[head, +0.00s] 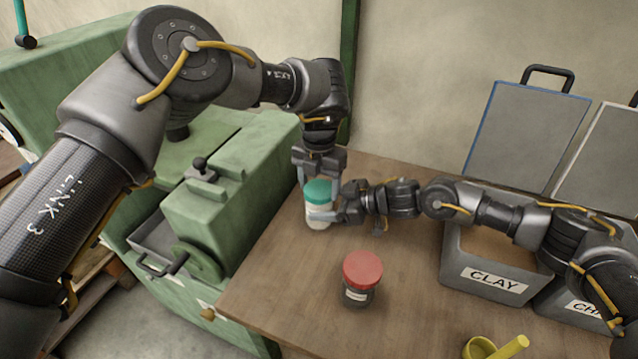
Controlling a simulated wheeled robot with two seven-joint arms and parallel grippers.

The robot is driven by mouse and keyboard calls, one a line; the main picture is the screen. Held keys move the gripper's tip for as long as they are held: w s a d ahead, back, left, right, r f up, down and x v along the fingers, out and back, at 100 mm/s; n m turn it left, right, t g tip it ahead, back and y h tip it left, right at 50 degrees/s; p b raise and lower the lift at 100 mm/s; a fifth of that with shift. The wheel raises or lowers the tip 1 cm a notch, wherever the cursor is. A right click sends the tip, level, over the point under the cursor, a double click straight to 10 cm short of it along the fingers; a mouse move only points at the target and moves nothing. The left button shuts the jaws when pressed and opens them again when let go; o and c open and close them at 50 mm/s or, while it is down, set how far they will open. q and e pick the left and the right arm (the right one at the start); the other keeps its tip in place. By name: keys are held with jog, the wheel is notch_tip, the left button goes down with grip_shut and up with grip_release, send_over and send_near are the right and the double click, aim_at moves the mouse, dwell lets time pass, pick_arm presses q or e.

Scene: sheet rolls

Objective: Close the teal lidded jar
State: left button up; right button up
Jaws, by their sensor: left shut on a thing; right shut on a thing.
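The teal lidded jar (318,217) stands upright on the wooden table near its left edge, with a pale body and a teal lid (317,191) on top. My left gripper (318,178) comes down from above and is shut on the teal lid. My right gripper (327,209) reaches in from the right and is shut on the jar's body. The lid sits at the jar's mouth; whether it is fully seated I cannot tell. The fingers hide part of the jar.
A dark jar with a red lid (362,270) stands in front on the table (270,290). A grey bin marked CLAY (495,281) and another bin (580,308) are at right. A yellow cup (480,349) is at the front edge. A green machine (215,200) stands left.

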pick_arm(q)
jog(key=m, duration=1.1)
jog(key=shift+m, duration=0.4)
jog(key=m, duration=1.1)
jog(key=shift+w, duration=0.1)
jog(key=o, duration=1.1)
notch_tip(320, 180, up, 12)
